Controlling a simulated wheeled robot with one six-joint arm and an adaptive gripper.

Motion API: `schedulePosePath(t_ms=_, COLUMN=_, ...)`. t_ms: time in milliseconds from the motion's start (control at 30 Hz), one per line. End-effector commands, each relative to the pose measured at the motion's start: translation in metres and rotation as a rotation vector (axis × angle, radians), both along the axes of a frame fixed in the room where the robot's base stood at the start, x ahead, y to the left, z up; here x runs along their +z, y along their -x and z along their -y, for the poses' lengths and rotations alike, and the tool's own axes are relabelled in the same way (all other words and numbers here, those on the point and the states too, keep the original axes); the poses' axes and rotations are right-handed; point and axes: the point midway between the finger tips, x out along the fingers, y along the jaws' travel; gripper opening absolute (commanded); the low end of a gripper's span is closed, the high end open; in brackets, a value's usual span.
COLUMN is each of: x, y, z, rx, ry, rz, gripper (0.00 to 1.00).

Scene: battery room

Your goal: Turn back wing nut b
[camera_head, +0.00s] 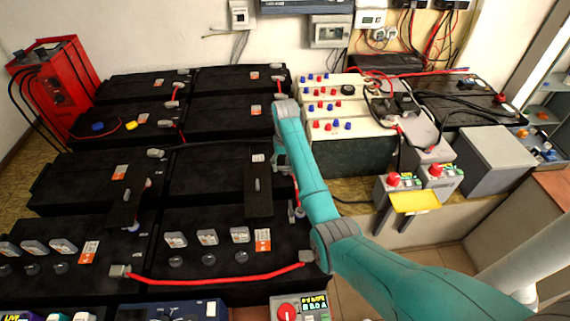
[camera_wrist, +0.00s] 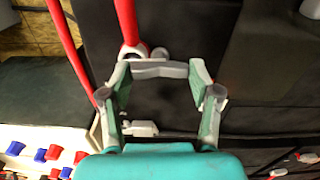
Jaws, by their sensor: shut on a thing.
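My gripper (camera_wrist: 159,78) shows in the wrist view with its two green-and-grey fingers closed on the ends of a pale grey bar-shaped piece, which I take to be wing nut b (camera_wrist: 160,69). The piece spans the gap between the fingertips, above a black battery top. In the head view my gripper (camera_head: 281,163) points down at the right edge of the middle battery row. The nut cannot be made out there behind my gripper and arm. Which letter the nut bears cannot be read.
A red cable (camera_wrist: 128,22) ends at a grey terminal just beyond the fingers. A pale terminal piece (camera_wrist: 141,128) lies between the fingers' bases. In the head view, black batteries (camera_head: 215,175) fill the left, and a cream panel with coloured knobs (camera_head: 330,108) stands right of my gripper.

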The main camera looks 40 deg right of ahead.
Motion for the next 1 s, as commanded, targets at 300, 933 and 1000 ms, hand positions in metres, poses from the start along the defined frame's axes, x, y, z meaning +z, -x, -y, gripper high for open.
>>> schedulePosePath(t_ms=300, x=-0.0011, y=0.0008, z=-0.0001, rx=-0.090, ry=-0.002, rz=-0.003, gripper=0.28)
schedulePosePath(t_ms=933, x=-0.0009, y=0.0007, z=-0.0002, rx=-0.100, ry=-0.001, rz=-0.002, gripper=0.87)
schedulePosePath(t_ms=1000, x=-0.0007, y=0.0005, z=-0.0002, rx=-0.099, ry=-0.001, rz=-0.002, gripper=0.87)
